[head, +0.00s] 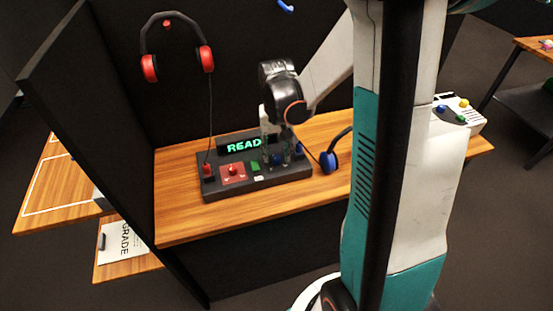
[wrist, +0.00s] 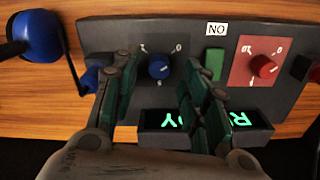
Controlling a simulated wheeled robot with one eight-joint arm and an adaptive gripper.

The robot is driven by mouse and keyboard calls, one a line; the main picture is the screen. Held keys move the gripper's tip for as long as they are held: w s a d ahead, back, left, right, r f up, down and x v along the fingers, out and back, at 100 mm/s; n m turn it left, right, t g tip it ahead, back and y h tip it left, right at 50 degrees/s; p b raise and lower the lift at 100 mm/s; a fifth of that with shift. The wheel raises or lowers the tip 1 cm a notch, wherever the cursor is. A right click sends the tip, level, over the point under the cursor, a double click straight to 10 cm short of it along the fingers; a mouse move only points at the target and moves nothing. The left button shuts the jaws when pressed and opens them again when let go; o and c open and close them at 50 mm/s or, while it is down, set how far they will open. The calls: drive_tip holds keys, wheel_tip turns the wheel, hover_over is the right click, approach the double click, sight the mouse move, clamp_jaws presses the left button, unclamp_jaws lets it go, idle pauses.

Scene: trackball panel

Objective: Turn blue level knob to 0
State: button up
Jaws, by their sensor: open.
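The blue level knob (wrist: 158,67) is on the dark panel (wrist: 110,30) in the wrist view, with a dial of small marks around it, a 0 at its upper right. Which mark the knob points at is too small to tell. My gripper (wrist: 155,82) is open, with one finger on each side of the knob and visible gaps between. In the head view my gripper (head: 275,150) is over the right part of the panel. The blue knob (head: 278,159) is partly hidden between the fingers there.
A red knob (wrist: 263,66), green button (wrist: 214,65) and white NO tag (wrist: 217,29) are on the panel. The lit display (head: 243,145) is partly covered by my gripper. Blue headphones (head: 331,158) lie right of the panel. Red headphones (head: 176,25) hang on the wall.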

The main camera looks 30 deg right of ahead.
drive_tip(key=shift+f+b, duration=0.3)
drive_tip(key=shift+f, duration=0.75)
clamp_jaws()
drive_tip(key=shift+n, duration=0.9)
unclamp_jaws()
